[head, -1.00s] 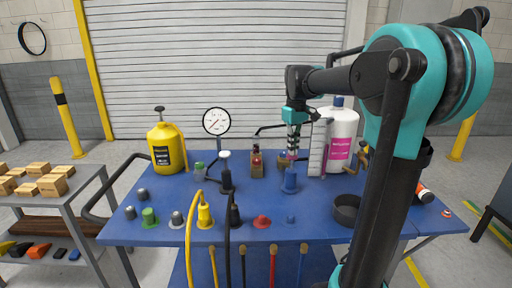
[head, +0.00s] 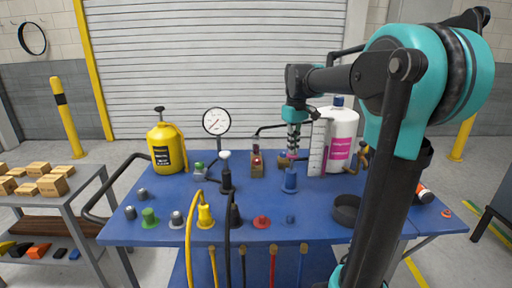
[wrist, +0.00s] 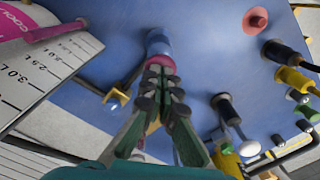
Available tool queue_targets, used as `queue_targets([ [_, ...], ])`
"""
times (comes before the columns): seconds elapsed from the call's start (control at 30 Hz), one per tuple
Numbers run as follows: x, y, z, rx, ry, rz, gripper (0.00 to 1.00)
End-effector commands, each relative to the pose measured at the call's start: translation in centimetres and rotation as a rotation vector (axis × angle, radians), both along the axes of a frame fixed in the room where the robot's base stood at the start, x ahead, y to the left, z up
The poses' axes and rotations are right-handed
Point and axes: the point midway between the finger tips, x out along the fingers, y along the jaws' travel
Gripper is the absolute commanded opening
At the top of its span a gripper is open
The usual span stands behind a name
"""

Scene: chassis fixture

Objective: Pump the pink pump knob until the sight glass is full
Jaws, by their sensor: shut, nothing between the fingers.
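The pink pump knob (wrist: 160,65) sits on top of a blue pump body (wrist: 158,42) in the wrist view. In the head view the blue pump body (head: 289,181) stands upright at the right of the blue table, with a little pink of the knob (head: 291,158) above it. My gripper (head: 293,150) points straight down right over the knob, fingers closed and empty. In the wrist view its fingertips (wrist: 160,72) overlap the knob, and I cannot tell whether they touch it. A white panel with a litre scale (head: 317,148) stands to the right; its fill level is not readable.
A white jug with a pink label (head: 341,148) stands close behind the scale. A dial gauge (head: 216,122), a yellow sprayer (head: 165,147), a white-knobbed black pump (head: 226,172) and a dark ring (head: 346,211) share the blue table (head: 325,232). Hoses hang over its front edge.

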Motion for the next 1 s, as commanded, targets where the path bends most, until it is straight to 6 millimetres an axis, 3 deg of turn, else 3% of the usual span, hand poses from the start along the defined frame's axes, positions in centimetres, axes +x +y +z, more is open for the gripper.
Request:
queue_targets([
  [0.4,0.0,0.0,-3.2,0.000,0.000,0.000,0.00],
  [1.0,0.0,0.0,1.8,0.000,0.000,0.000,0.00],
])
